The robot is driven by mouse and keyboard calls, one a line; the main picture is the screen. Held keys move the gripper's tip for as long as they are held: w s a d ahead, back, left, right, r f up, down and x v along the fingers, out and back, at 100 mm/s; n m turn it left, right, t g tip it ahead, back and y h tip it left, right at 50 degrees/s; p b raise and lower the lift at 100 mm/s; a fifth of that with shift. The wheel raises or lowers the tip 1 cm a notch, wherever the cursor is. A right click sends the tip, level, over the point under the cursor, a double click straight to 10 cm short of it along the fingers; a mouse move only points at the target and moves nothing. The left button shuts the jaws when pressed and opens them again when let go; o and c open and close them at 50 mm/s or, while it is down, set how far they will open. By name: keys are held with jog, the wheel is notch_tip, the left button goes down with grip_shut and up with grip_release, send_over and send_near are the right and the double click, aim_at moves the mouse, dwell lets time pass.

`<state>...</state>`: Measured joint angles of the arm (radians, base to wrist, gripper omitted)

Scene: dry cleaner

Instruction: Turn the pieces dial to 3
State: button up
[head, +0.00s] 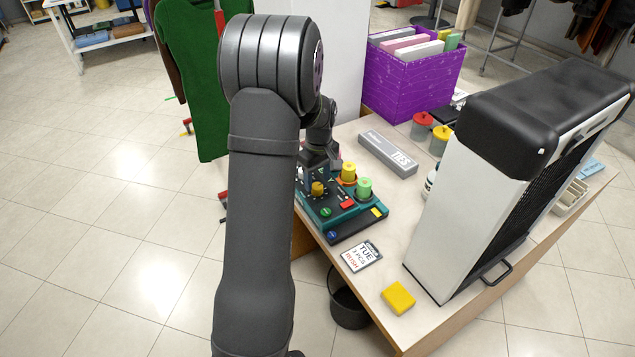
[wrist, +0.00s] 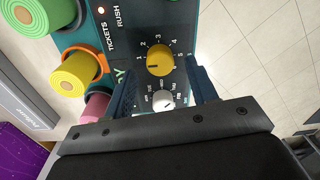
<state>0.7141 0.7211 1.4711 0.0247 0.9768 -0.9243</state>
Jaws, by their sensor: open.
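The yellow pieces dial (wrist: 160,60) sits on the teal control box (wrist: 212,35), with the numbers 1 to 5 printed around it in the wrist view. A short dark mark on the dial lies toward its left side, near the 1 end; its exact reading is hard to tell. My gripper (wrist: 161,68) is open, with one finger on each side of the dial in that view. I cannot tell whether either finger touches it. The dial (head: 317,188) also shows in the head view, just below my gripper (head: 318,163). A card (head: 361,255) reads TUE, 3 PCS, RUSH.
A white knob (wrist: 163,100) is close to the dial. A grey TIES box (head: 388,153), yellow sponge (head: 398,298) and tall white machine (head: 455,215) are on the counter.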

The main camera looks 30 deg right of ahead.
jog(key=shift+f, duration=1.15)
jog(key=c, duration=1)
jog(key=shift+o, duration=0.2)
